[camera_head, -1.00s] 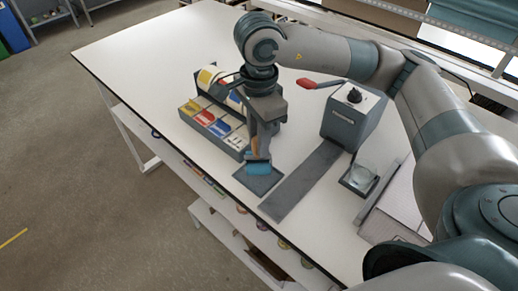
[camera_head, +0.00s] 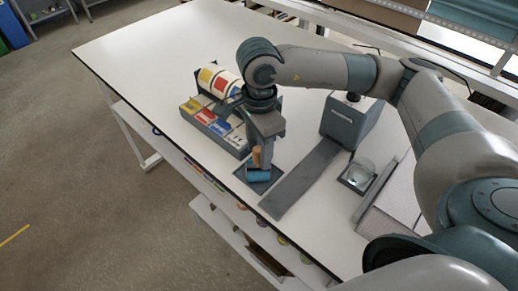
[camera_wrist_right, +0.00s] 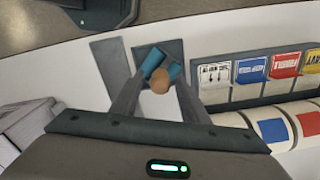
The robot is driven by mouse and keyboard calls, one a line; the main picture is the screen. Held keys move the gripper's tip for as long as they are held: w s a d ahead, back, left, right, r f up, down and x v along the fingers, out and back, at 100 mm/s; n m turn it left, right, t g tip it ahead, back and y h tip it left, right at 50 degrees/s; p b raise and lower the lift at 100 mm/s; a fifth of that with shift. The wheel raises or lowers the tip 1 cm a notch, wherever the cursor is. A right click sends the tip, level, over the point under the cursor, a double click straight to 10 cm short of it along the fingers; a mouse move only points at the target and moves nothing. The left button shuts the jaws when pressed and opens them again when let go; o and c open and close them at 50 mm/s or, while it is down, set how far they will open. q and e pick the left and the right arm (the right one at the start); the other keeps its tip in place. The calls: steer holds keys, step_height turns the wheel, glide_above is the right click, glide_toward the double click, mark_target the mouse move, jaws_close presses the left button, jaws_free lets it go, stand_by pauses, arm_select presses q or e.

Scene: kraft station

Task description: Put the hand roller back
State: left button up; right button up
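The hand roller has a blue roller (camera_head: 257,175) and a tan wooden handle (camera_head: 256,157). It rests on a small dark square mat (camera_head: 270,184) near the table's front edge. My right gripper (camera_head: 263,150) points down directly over it. In the right wrist view, the gripper's fingers (camera_wrist_right: 160,92) are apart, with the round wooden handle end (camera_wrist_right: 160,80) between them and space beside it. The blue roller (camera_wrist_right: 152,62) lies beyond, over the mat (camera_wrist_right: 170,48). My left gripper is not in view.
A label dispenser (camera_head: 215,120) with several coloured labels and rolls stands left of the mat. A long grey strip (camera_head: 300,180) lies to the right, with a grey box (camera_head: 347,121) behind it and a small dish (camera_head: 358,174) farther right. The left table area is clear.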

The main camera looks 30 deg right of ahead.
steer(key=shift+r, duration=0.1)
steer(key=shift+r+p, duration=0.1)
steer(key=shift+p, duration=0.2)
steer(key=shift+w+r+b, duration=0.1)
steer(key=shift+r+b, duration=0.1)
steer(key=shift+b, duration=0.15)
step_height(320, 180, up, 10)
steer(key=b, duration=0.3)
steer(key=shift+f, duration=0.2)
steer(key=shift+r+b, duration=0.35)
steer(key=shift+r, duration=0.6)
steer(key=shift+f, duration=0.1)
